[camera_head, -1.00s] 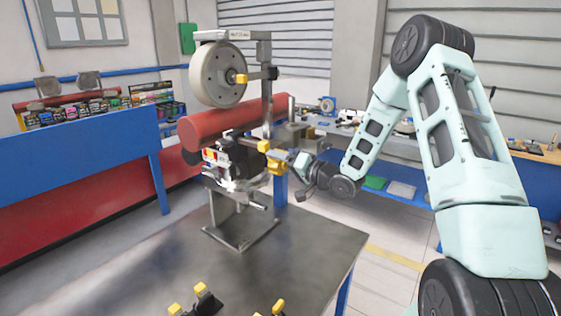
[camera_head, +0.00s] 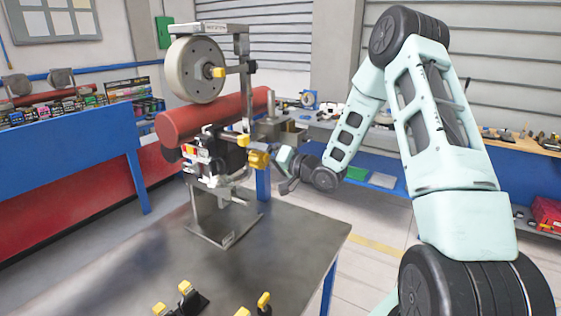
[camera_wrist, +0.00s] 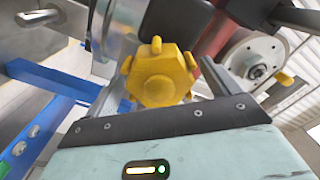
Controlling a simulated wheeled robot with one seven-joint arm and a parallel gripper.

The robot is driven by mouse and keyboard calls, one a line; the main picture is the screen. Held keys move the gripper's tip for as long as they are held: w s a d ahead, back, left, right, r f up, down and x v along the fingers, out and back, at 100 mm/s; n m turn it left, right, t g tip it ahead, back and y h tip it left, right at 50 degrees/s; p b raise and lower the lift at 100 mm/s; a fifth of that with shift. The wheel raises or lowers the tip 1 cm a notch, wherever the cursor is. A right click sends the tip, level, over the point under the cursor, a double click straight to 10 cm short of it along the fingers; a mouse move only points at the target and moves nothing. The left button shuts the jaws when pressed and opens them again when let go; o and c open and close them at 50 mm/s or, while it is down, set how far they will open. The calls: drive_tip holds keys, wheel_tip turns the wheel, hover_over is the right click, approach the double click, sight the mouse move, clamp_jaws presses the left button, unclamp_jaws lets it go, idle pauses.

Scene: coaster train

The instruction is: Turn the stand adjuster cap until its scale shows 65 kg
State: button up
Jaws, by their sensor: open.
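The yellow adjuster cap (camera_head: 258,159), knobbed at its rim, sits on the right side of the stand (camera_head: 222,215). In the wrist view the cap (camera_wrist: 160,78) faces me, with one lug pointing up. My gripper (camera_head: 286,163) is at the cap's right in the head view. In the wrist view its fingers (camera_wrist: 165,85) stand open on either side of the cap, and I cannot tell whether either touches it. A small white, red and orange panel (camera_head: 196,154) is on the stand's front. I cannot read any scale.
A red roller (camera_head: 213,115) and a pale wheel (camera_head: 194,72) with a yellow knob are above and behind the cap. The metal table (camera_head: 130,265) carries small yellow-tipped clamps (camera_head: 185,298) at its front. A blue bench (camera_head: 70,165) stands at the left.

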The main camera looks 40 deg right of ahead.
drive_tip(key=b+v, duration=0.5)
drive_tip(key=v, duration=1.2)
drive_tip(key=w+a+f+n+g+h+b, duration=0.2)
drive_tip(key=a+f+n+g, duration=0.15)
drive_tip(key=a, duration=0.55)
drive_tip(key=w+a+f+n+g+h+b, duration=0.1)
drive_tip(key=w+a+f+n+g, duration=0.2)
drive_tip(key=a, duration=0.7)
drive_tip(key=s+a+f+n+g+h+b, duration=0.1)
drive_tip(key=s+a+g, duration=0.4)
drive_tip(key=s, duration=0.8)
drive_tip(key=s+a+f+n+g+h+b, duration=0.1)
drive_tip(key=s+a+f+n+g, duration=0.2)
drive_tip(key=s+a, duration=0.8)
drive_tip(key=s+n+g, duration=0.2)
drive_tip(key=s+n, duration=0.1)
drive_tip(key=shift+s+h, duration=0.3)
drive_tip(key=shift+a+n+g, duration=0.1)
drive_tip(key=shift+n+g, duration=0.15)
